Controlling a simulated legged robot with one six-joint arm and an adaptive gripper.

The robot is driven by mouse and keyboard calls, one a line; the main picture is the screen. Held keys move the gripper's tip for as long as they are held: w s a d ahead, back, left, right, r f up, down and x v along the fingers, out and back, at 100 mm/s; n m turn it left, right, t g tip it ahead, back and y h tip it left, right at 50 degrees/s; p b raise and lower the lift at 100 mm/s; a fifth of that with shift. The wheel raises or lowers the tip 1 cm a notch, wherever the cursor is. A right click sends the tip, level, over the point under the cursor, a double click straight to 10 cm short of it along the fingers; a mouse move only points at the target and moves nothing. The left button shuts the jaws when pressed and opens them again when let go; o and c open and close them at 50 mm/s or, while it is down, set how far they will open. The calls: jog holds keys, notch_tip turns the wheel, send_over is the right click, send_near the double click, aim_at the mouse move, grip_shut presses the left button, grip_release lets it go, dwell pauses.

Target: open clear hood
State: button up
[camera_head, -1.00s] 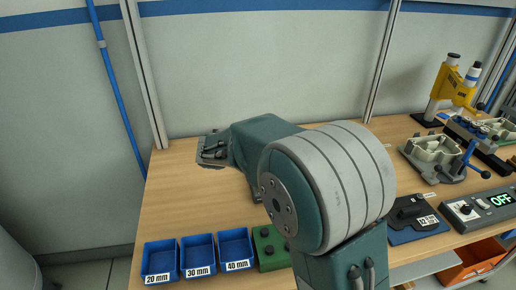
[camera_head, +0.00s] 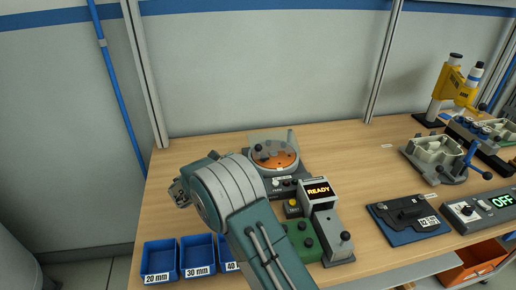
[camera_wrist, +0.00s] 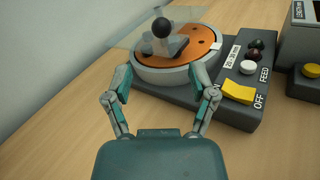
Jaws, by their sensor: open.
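The clear hood (camera_head: 268,141) is a see-through cover over a round feeder with an orange disc (camera_head: 278,160), at the back middle of the bench in the head view. In the wrist view the clear hood (camera_wrist: 128,38) shows as a thin pane at the top, with a black ball knob (camera_wrist: 162,27) in front of the orange disc. My gripper (camera_wrist: 163,80) is open and empty, with its two fingers spread just in front of the feeder's round body. In the head view my gripper (camera_head: 180,190) is partly hidden by my arm. I cannot tell whether the fingers touch the feeder.
The feeder base (camera_wrist: 232,112) carries buttons and a yellow switch by OFF. A grey unit reading READY (camera_head: 318,190) stands right of my arm. Blue bins (camera_head: 160,262) line the front left edge. A black clamp on a blue plate (camera_head: 408,218) lies right.

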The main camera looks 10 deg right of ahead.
aim_at(258, 148)
jog(key=x, duration=1)
jog(key=shift+d, duration=0.1)
grip_shut()
